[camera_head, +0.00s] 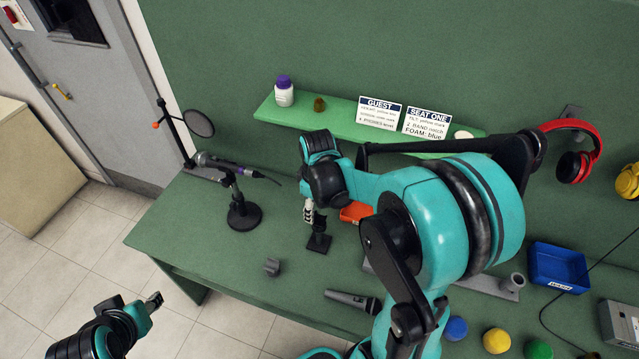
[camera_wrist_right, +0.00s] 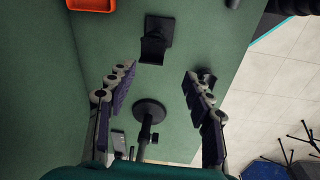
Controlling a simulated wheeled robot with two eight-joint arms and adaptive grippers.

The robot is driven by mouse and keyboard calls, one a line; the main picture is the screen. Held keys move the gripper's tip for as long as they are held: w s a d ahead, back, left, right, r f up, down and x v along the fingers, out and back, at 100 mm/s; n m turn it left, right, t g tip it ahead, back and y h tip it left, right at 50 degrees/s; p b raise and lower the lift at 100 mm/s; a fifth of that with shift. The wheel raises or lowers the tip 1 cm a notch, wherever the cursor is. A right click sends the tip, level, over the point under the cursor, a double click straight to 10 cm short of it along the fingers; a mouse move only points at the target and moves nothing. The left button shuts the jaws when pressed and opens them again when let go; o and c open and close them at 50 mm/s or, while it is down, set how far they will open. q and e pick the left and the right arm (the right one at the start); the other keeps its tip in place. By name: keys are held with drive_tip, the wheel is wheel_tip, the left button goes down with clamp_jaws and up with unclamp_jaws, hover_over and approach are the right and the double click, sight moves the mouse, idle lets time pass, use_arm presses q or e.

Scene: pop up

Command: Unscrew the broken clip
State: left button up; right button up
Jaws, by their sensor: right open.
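A short black microphone stand (camera_head: 243,214) with a round base stands at the left of the green table; its base also shows between my fingers in the wrist view (camera_wrist_right: 149,111). A microphone (camera_head: 205,160) with a purple band lies tilted at its top. A small grey clip-like piece (camera_head: 272,267) lies alone near the table's front edge. I cannot tell which clip is broken. My right gripper (camera_head: 309,211) is open and empty above the table, beside a small black holder (camera_head: 319,243); its spread fingers show in the wrist view (camera_wrist_right: 160,75). My left gripper (camera_head: 152,302) is low at the left, off the table.
A loose microphone (camera_head: 352,300) lies at the table's front. An orange bin (camera_head: 355,213) stands behind my right gripper, a blue bin (camera_head: 558,268) at the right. A green shelf (camera_head: 335,124) holds a white bottle (camera_head: 284,93) and sign cards. A pop filter (camera_head: 198,122) stands at the back left.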

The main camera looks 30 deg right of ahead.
sight(319, 217)
drive_tip(key=shift+w+d+f+n+g+p, duration=0.15)
drive_tip(key=shift+w+d+n+g+p, duration=0.35)
drive_tip(key=shift+d+p, duration=0.3)
drive_tip(key=shift+w+d+f, duration=0.1)
drive_tip(key=shift+f, duration=0.15)
wheel_tip(319, 217, down, 9)
drive_tip(key=b, duration=0.6)
drive_tip(key=shift+r, duration=0.1)
drive_tip(key=shift+f, duration=0.2)
drive_tip(key=shift+c, duration=0.9)
drive_tip(key=shift+r, duration=0.15)
drive_tip(key=c, duration=0.9)
drive_tip(key=shift+o, duration=0.2)
drive_tip(key=n, duration=0.4)
drive_tip(key=shift+n, duration=0.3)
drive_tip(key=n, duration=1)
drive_tip(key=shift+n, duration=0.4)
drive_tip(key=n, duration=0.2)
drive_tip(key=shift+n, duration=0.4)
drive_tip(key=n, duration=0.5)
drive_tip(key=shift+r, duration=0.1)
drive_tip(key=o, duration=1)
use_arm(q)
wheel_tip(319, 217, down, 3)
drive_tip(key=shift+f, duration=0.1)
